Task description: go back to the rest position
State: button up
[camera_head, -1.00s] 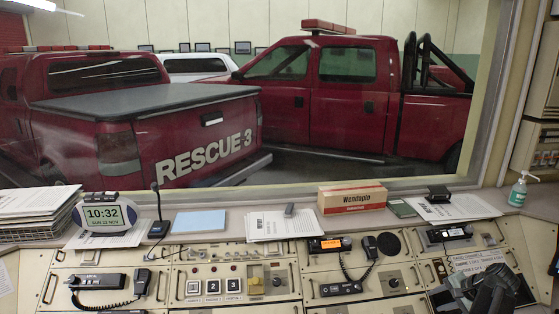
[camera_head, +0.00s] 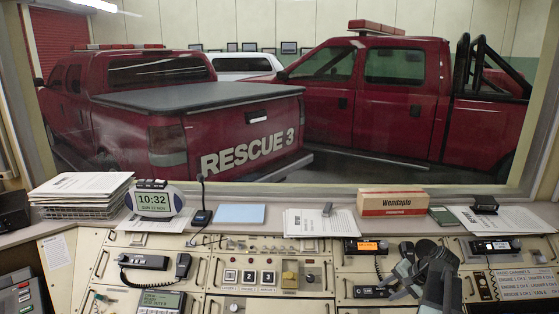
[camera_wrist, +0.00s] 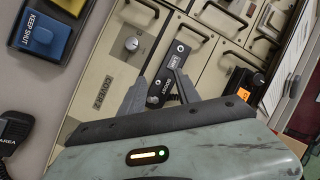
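My gripper (camera_head: 402,281) hangs over the right half of the console (camera_head: 222,306) in the head view, in front of the radio panels. In the wrist view my gripper (camera_wrist: 160,78) shows its two grey fingers apart, with nothing seen held between them. Whether the fingertips touch the panel cannot be told.
On the ledge stand a clock (camera_head: 154,201), a stack of papers (camera_head: 82,187), a Wendapio box (camera_head: 391,202) and a desk microphone (camera_head: 201,215). A handset (camera_head: 183,267) lies on the left panel. A blue KEEP SHUT cover (camera_wrist: 43,34) shows in the wrist view. The window closes off the back.

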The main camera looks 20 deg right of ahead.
jog(key=w+a+f+n+g, duration=0.1)
jog(key=w+a+n+g, duration=0.15)
jog(key=a, duration=1.25)
jog(key=w+a+f+n+g, duration=0.1)
jog(key=w+a+n, duration=0.3)
jog(key=a, duration=1.1)
jog(key=s+a+f+n+g, duration=0.15)
jog(key=s+a+n, duration=0.25)
jog(key=a, duration=0.9)
jog(key=shift+s+d+f+n+g+h, duration=0.1)
jog(key=shift+s+d+n+g+h, duration=0.15)
jog(key=shift+s+d+n+h, duration=0.55)
jog(key=shift+s+d+f+n+g+h, duration=0.2)
jog(key=shift+s+d+h, duration=0.4)
jog(key=shift+s, duration=0.55)
jog(key=shift+r, duration=0.15)
